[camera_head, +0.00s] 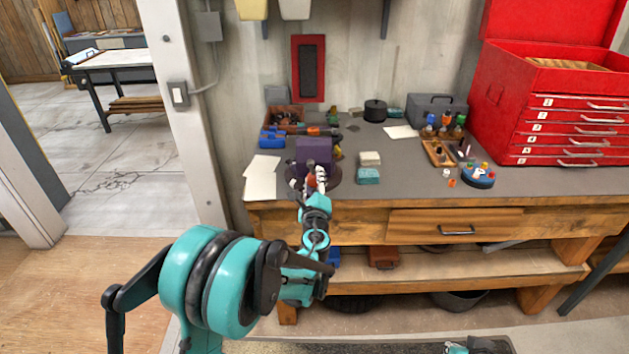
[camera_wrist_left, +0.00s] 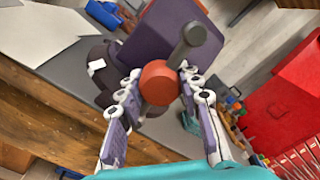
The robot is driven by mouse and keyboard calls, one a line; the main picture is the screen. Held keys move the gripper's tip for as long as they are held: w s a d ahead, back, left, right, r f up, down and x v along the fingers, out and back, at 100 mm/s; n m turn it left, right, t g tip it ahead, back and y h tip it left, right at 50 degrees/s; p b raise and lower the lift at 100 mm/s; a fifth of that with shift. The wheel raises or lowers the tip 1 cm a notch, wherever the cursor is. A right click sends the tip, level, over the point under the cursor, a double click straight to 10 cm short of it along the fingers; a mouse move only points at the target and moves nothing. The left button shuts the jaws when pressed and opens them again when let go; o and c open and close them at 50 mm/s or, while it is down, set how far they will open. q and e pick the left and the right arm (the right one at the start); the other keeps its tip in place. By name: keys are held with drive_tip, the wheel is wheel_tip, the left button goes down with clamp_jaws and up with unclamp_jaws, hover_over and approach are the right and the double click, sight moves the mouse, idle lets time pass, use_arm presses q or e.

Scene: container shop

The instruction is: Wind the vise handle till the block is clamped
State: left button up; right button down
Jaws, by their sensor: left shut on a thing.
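The purple vise (camera_head: 313,152) stands on a dark round base near the left front of the workbench; its purple body also fills the upper middle of the left wrist view (camera_wrist_left: 150,45). The vise handle has an orange knob (camera_wrist_left: 158,83) and a grey bar with a round end (camera_wrist_left: 192,38). My left gripper (camera_head: 316,178) is at the front of the vise, shut on the handle, with the orange knob between its fingertips (camera_wrist_left: 155,92). I cannot make out a block in the vise jaws. What seems part of my right arm shows at the bottom edge, its jaws unclear.
Two small blocks (camera_head: 369,167) lie right of the vise on the bench (camera_head: 400,188). Paper sheets (camera_head: 262,175) lie to its left. A tool bin (camera_head: 285,117) stands behind. A red tool chest (camera_head: 555,105) and a wooden tray (camera_head: 440,152) are farther right.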

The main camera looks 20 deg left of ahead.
use_arm(q)
drive_tip(key=o, duration=1.2)
drive_tip(key=shift+c, duration=0.2)
drive_tip(key=v, duration=1.2)
drive_tip(key=shift+s+a, duration=0.1)
